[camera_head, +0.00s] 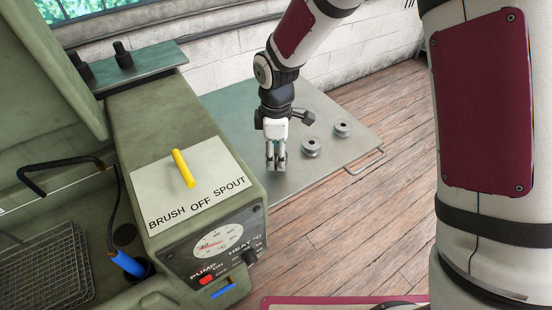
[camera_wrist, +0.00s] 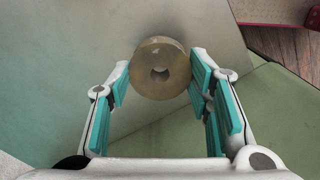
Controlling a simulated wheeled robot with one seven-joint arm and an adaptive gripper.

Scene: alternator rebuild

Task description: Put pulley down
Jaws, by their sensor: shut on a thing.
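My gripper (camera_head: 276,166) points down over the grey-green metal plate (camera_head: 240,112), behind the green machine. Two other grey pulleys, a nearer one (camera_head: 311,147) and a farther one (camera_head: 342,129), stand on the plate to the right of my gripper.
The green machine (camera_head: 165,125), labelled "BRUSH OFF SPOUT", stands close to the left, with a yellow handle (camera_head: 183,168) on top. A wire basket (camera_head: 45,270) lies at lower left. The plate has a wire handle (camera_head: 368,161) at its right edge, with wooden floor beyond.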

